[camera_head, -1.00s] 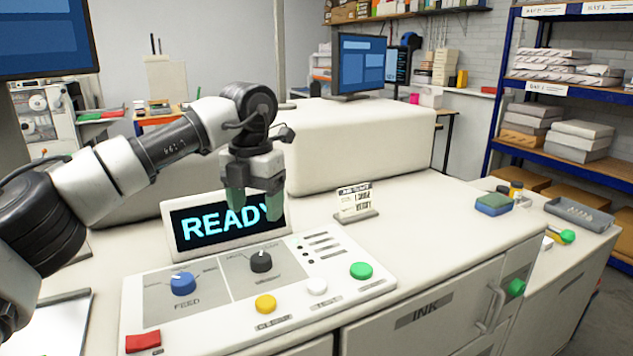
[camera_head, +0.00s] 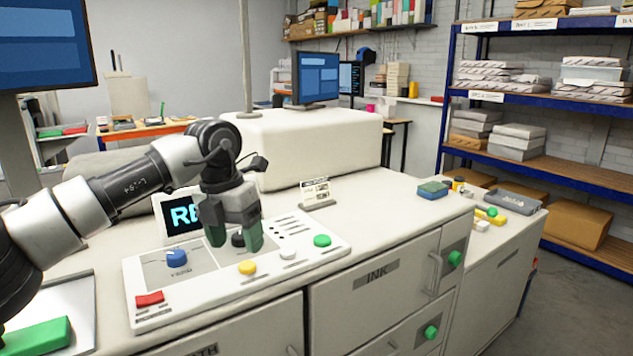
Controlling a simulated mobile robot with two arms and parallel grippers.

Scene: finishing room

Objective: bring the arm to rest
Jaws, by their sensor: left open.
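My left arm (camera_head: 125,190) comes in from the left and reaches over the control panel of a white machine. My left gripper (camera_head: 234,240) is open and empty, with its green fingers pointing down. I cannot tell how high the fingertips are above the panel (camera_head: 205,259). My right gripper is not in view.
The panel carries a blue knob (camera_head: 176,258) and red (camera_head: 150,299), yellow (camera_head: 247,267), white and green (camera_head: 322,240) buttons. A small sign (camera_head: 316,191) stands behind. A green-and-blue sponge (camera_head: 432,189) lies at the right. The counter between sign and sponge is clear.

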